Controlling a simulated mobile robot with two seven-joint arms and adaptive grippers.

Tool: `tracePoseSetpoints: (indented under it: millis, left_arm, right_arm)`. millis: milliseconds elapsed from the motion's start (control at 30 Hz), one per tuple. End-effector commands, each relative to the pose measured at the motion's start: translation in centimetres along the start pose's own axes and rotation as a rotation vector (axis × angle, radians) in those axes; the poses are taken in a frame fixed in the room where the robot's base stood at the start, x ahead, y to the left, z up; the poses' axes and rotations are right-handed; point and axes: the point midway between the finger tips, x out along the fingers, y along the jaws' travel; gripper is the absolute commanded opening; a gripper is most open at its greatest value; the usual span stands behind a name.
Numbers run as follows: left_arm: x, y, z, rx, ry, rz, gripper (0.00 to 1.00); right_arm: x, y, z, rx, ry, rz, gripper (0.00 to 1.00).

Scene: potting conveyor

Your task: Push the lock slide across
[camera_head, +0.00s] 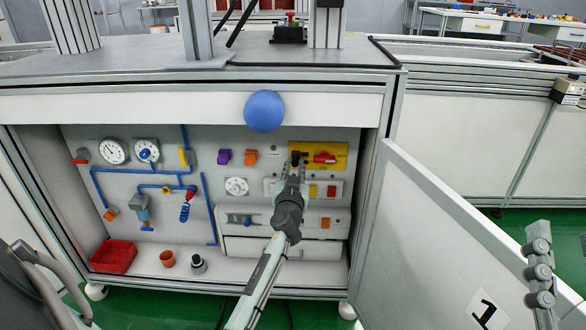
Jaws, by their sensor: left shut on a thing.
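A yellow plate (333,148) with a red handle (324,157) is on the back panel of the open cabinet. A small dark piece (296,156) shows at the plate's left edge and looks like the lock slide. My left gripper (297,166) is at this dark piece, shut on it, just left of the red handle. The fingers hide much of the piece and the plate's lower left corner. Grey jointed parts at the right edge look like my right gripper (540,268); it is cut off and away from the panel.
The cabinet door (425,240) stands open on the right. A blue ball (264,111) shows before the upper rail. Gauges, blue pipes (95,190) and valves fill the panel's left. A red bin (113,256) and an orange cup (168,259) stand on the cabinet floor.

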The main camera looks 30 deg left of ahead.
Motion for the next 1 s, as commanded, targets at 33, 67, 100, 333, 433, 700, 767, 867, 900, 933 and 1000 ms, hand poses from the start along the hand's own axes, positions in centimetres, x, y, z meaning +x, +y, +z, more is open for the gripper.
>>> tracePoseSetpoints:
  millis: [33,67,100,333,433,700,767,867,900,933,1000]
  left_arm:
    - [0.0,0.9,0.2,-0.007,0.001,0.002,0.0]
    - [0.0,1.2,0.2,-0.007,0.001,0.002,0.0]
    - [0.0,1.6,0.1,-0.007,0.002,0.002,0.0]
    - [0.1,3.0,-0.4,-0.004,0.001,0.003,0.0]
    - [0.1,3.1,-0.5,-0.003,0.001,0.004,0.0]
    - [0.1,3.2,-0.5,-0.003,0.002,0.007,0.31]
    - [0.1,3.2,-0.5,-0.003,0.002,0.006,0.38]
    - [0.1,3.1,-0.5,-0.003,0.002,0.005,0.39]
    - [0.1,3.1,-0.5,-0.003,0.002,0.004,0.39]
    - [0.1,3.0,-0.5,-0.003,0.002,0.004,0.39]
    - [0.1,3.0,-0.5,-0.002,0.001,0.004,0.39]
  right_arm:
    - [-0.1,0.2,-0.4,-0.005,0.056,0.002,0.4]
    - [-0.1,0.3,-0.9,-0.006,0.088,0.003,0.4]
    - [-0.2,0.4,-1.5,-0.009,0.131,0.004,0.4]
    - [-0.7,0.6,-3.9,-0.016,0.271,0.005,0.4]
    - [-0.7,0.6,-4.0,-0.016,0.274,0.004,0.4]
    - [-0.6,0.5,-4.0,-0.016,0.272,0.004,0.4]
    - [-0.6,0.5,-4.0,-0.016,0.272,0.004,0.4]
    - [-0.6,0.5,-4.0,-0.016,0.272,0.004,0.4]
    - [-0.6,0.5,-4.0,-0.016,0.272,0.004,0.4]
    - [-0.7,0.5,-4.0,-0.016,0.271,0.004,0.4]
    - [-0.7,0.5,-4.0,-0.016,0.271,0.004,0.4]
